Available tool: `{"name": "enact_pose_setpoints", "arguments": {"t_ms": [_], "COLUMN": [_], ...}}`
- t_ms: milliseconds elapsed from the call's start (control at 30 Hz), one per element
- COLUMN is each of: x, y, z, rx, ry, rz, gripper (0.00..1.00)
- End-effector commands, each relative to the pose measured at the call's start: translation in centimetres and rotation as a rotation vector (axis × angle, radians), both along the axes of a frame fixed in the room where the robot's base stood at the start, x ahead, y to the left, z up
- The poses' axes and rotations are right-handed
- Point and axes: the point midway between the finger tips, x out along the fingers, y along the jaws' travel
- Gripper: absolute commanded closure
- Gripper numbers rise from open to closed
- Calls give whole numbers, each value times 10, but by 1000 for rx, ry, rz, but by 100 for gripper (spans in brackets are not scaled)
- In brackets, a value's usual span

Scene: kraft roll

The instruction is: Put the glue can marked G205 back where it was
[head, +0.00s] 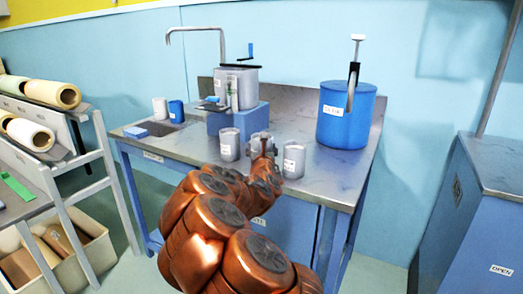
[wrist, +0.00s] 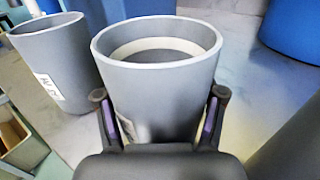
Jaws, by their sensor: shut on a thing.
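Three grey cans stand in a row at the front of the steel-topped bench (head: 330,188). My gripper (head: 263,150) is at the middle can (head: 260,137). In the wrist view my gripper (wrist: 160,112) has one finger on each side of this can (wrist: 155,85), shut on it. The can is upright and open at the top, with a pale ring inside. Its label is mostly hidden and I cannot read it. I cannot tell whether it touches the bench. The left can (head: 229,145) and right can (head: 294,160) carry labels too small to read.
The left can (wrist: 50,60) and part of the right can (wrist: 295,145) flank the held can closely. A blue drum with a pump (head: 345,115) stands behind right. A grey machine on a blue block (head: 238,118) stands behind. Bare bench lies right of the cans.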

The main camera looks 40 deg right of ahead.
Motion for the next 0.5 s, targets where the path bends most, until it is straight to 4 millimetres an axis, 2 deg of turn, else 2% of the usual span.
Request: {"name": "enact_pose_setpoints", "arguments": {"t_ms": [67,100,200,500], "x": [0,0,0,0], "y": [0,0,0,0], "z": [-3,-3,-3,-2], "rx": [-1,-1,0,0], "ry": [1,1,0,0], "rz": [-1,-1,-1,0], "gripper": [92,30,21,21]}}
